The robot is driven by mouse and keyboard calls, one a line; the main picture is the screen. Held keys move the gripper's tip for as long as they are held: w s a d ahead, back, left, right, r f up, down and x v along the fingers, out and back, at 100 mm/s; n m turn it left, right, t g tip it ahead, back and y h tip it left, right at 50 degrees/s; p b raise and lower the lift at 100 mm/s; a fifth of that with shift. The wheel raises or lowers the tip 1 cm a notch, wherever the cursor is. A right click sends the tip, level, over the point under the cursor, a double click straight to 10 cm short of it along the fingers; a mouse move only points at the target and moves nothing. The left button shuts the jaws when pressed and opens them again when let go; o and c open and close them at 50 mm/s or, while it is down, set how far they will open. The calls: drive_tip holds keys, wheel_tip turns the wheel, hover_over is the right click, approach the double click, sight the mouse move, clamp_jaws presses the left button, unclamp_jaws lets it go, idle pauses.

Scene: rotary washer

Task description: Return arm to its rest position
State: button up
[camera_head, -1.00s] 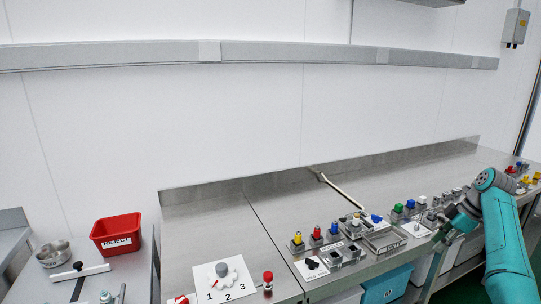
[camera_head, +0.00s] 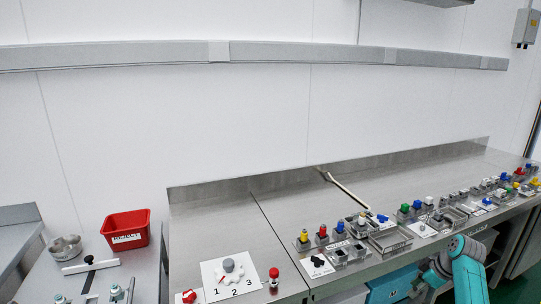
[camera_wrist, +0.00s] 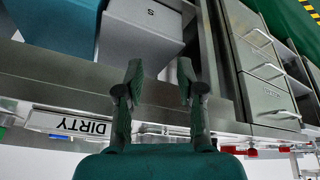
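My gripper (camera_wrist: 158,78) is open and empty in the wrist view, with its two dark fingers apart and nothing between them. My teal arm (camera_head: 466,275) shows at the lower right of the head view, folded low in front of the bench's front edge. Its wrist end (camera_head: 432,280) is beside the blue bin (camera_head: 392,284) under the bench; the fingertips cannot be made out there. The wrist view is upside down and shows a DIRTY label (camera_wrist: 72,124) on the bench edge and a grey-blue bin (camera_wrist: 140,35) beyond the fingers.
The steel bench (camera_head: 215,232) carries several coloured parts in holders along its front right edge. A red REJECT bin (camera_head: 125,231) and a metal bowl (camera_head: 65,248) stand at left. A numbered dial plate (camera_head: 231,277) sits at front. Drawers (camera_wrist: 265,75) show in the wrist view.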

drive_tip(key=s+a+f+m+t+h, duration=0.1)
drive_tip(key=s+a+f+m, duration=0.1)
drive_tip(key=s+a+f, duration=0.6)
drive_tip(key=s+a+f+m+t+h, duration=0.1)
drive_tip(key=s+a+f, duration=0.15)
drive_tip(key=f, duration=0.95)
drive_tip(key=s+a+f+m+t+h, duration=0.1)
drive_tip(key=s+a+f+m, duration=0.15)
drive_tip(key=s+a, duration=0.4)
drive_tip(key=s+a+f+m+t, duration=0.1)
drive_tip(key=s+a+f+t, duration=0.15)
drive_tip(key=s, duration=0.75)
drive_tip(key=s+a+r+m+t, duration=0.1)
drive_tip(key=s+a+r, duration=0.15)
drive_tip(key=s, duration=0.45)
drive_tip(key=s+a+r+t, duration=0.1)
drive_tip(key=s+a+r, duration=0.15)
drive_tip(key=s, duration=0.45)
drive_tip(key=s+a+r+m+t, duration=0.1)
drive_tip(key=s+a+r, duration=0.1)
drive_tip(key=s+r, duration=0.3)
drive_tip(key=s+a+r+t, duration=0.1)
drive_tip(key=s+r, duration=0.6)
drive_tip(key=r, duration=0.2)
drive_tip(key=s+a+r+m+t, duration=0.1)
drive_tip(key=s+r, duration=0.6)
drive_tip(key=r, duration=0.3)
drive_tip(key=shift+r+t, duration=0.15)
drive_tip(key=shift+t, duration=0.2)
